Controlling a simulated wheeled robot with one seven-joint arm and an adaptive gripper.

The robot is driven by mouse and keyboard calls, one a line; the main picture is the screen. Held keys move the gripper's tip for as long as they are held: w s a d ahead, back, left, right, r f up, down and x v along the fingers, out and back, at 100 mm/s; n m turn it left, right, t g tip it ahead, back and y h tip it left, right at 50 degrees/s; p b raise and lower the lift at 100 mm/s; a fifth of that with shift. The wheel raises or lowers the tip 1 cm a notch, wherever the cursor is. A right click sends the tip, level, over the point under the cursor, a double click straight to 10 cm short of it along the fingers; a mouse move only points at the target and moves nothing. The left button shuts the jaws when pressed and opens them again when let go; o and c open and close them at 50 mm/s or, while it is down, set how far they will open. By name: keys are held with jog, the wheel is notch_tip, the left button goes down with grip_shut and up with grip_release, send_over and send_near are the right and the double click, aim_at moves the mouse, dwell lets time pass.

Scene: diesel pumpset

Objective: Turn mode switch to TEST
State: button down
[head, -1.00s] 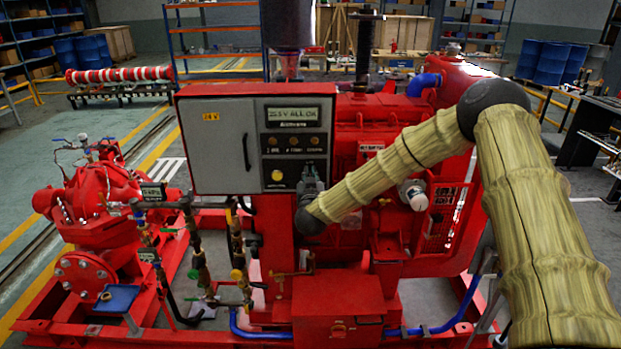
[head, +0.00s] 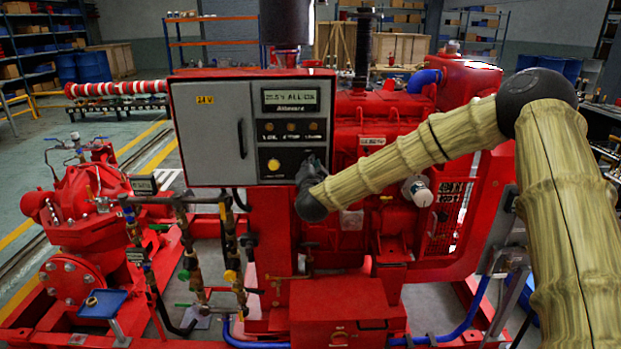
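The control box (head: 211,135) is a grey and red cabinet at upper centre in the head view. Its black panel has a lit display (head: 290,97), a row of small yellowish knobs (head: 291,126) and a larger yellow button (head: 273,164). My gripper (head: 308,172) is a dark shape at the lower right corner of the panel, at the end of my arm. It covers that corner, and the mode switch cannot be made out. The gripper's fingers are too small and dark to tell open from shut, or whether they touch the panel.
Red engine parts (head: 375,140) stand right of the box, behind my arm. A red pump (head: 85,215) stands at left, with pipes and valves (head: 195,255) below the box. A red box (head: 345,312) sits low in front. Grey floor is open at far left.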

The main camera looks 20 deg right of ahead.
jog(key=m+b, duration=0.5)
jog(key=b, duration=0.1)
jog(key=f+m+b, duration=0.1)
jog(key=m+b, duration=0.2)
jog(key=shift+d+m+b, duration=0.25)
jog(key=shift+m+b, duration=0.05)
dwell(0.4)
jog(key=c, duration=1.5)
grip_release()
jog(key=shift+s, duration=0.1)
jog(key=shift+r, duration=0.1)
jog(key=shift+a, duration=0.1)
jog(key=v, duration=1.2)
